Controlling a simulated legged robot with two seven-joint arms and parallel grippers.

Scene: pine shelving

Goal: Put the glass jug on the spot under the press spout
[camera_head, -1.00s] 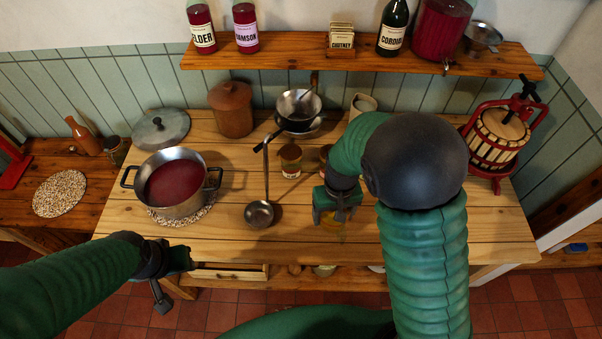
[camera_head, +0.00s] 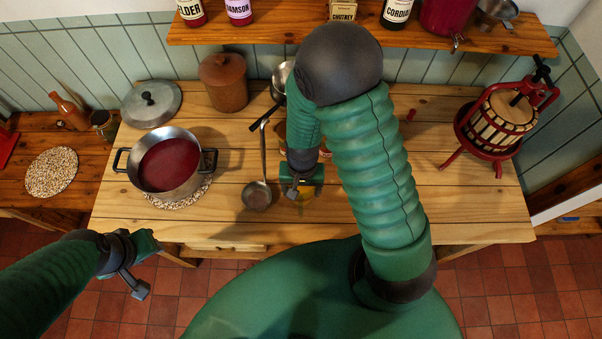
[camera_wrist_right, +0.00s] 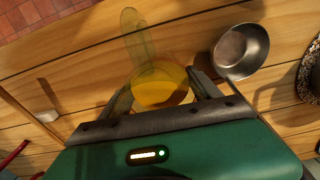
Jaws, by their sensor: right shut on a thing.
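The glass jug (camera_wrist_right: 160,88) is clear with an amber lower part and a handle. In the right wrist view it sits between the two fingers of my right gripper (camera_wrist_right: 163,98), which is shut on it. In the head view my right gripper (camera_head: 302,190) is over the front of the table, right of the ladle, and mostly hides the jug. The red press (camera_head: 497,122) with its slatted basket stands at the table's right end. Its spout and the spot beneath are not clearly visible. My left gripper (camera_head: 138,265) is off the table's front left; its finger gap is unclear.
A pot of red liquid (camera_head: 170,165) stands at left. The ladle (camera_head: 256,195) lies close to my right gripper, and its bowl shows in the wrist view (camera_wrist_right: 241,50). A brown crock (camera_head: 224,82) stands behind. The table between my right arm and the press is largely clear.

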